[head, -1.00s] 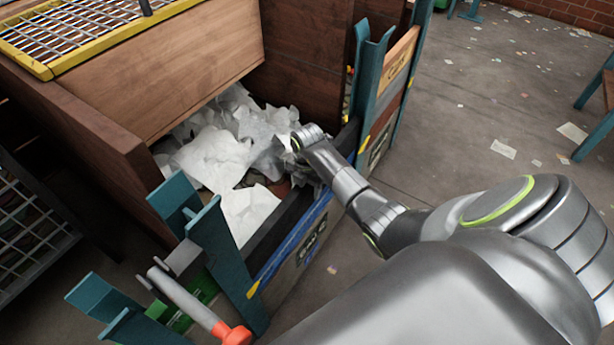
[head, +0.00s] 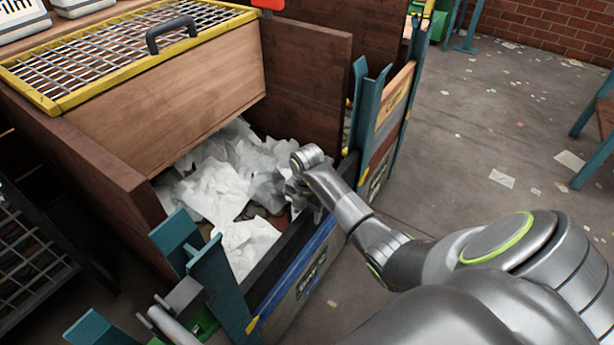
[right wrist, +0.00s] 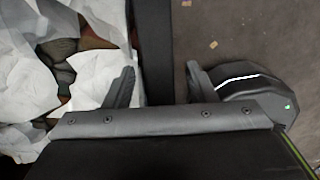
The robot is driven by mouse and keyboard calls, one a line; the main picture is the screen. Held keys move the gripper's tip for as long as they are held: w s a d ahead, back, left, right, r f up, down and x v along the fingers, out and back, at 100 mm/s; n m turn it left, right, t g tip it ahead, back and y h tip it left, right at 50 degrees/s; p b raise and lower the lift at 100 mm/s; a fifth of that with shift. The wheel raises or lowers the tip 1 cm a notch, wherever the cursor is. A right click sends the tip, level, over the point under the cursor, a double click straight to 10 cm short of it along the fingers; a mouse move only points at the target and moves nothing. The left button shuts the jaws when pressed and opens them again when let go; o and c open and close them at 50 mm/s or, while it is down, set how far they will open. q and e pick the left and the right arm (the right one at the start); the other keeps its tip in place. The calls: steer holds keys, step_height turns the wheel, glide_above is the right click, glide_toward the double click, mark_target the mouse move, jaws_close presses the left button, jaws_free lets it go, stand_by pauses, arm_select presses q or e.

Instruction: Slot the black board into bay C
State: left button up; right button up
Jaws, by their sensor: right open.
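The black board shows as a long dark top edge (head: 275,270) across the front of a paper-filled bay, between two teal posts. A blue-striped front panel (head: 312,280) with a dark label lies just outside it; I cannot read the label for certain. In the right wrist view the board is a dark upright strip (right wrist: 154,50). My right gripper (right wrist: 160,85) is open, one finger on each side of the strip, with gaps visible. In the head view my right wrist hides most of this gripper. My left gripper is not in view.
White paper scraps (head: 215,185) fill the bay. A near teal post (head: 218,275) and a far teal post (head: 368,110) flank its front. A yellow-framed mesh lid (head: 110,55) tops the wooden box.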

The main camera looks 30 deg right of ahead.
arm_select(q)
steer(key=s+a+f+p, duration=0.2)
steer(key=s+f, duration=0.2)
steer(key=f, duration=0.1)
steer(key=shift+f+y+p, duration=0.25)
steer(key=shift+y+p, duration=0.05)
arm_select(e)
step_height(320, 180, up, 13)
steer(key=shift+f, duration=0.1)
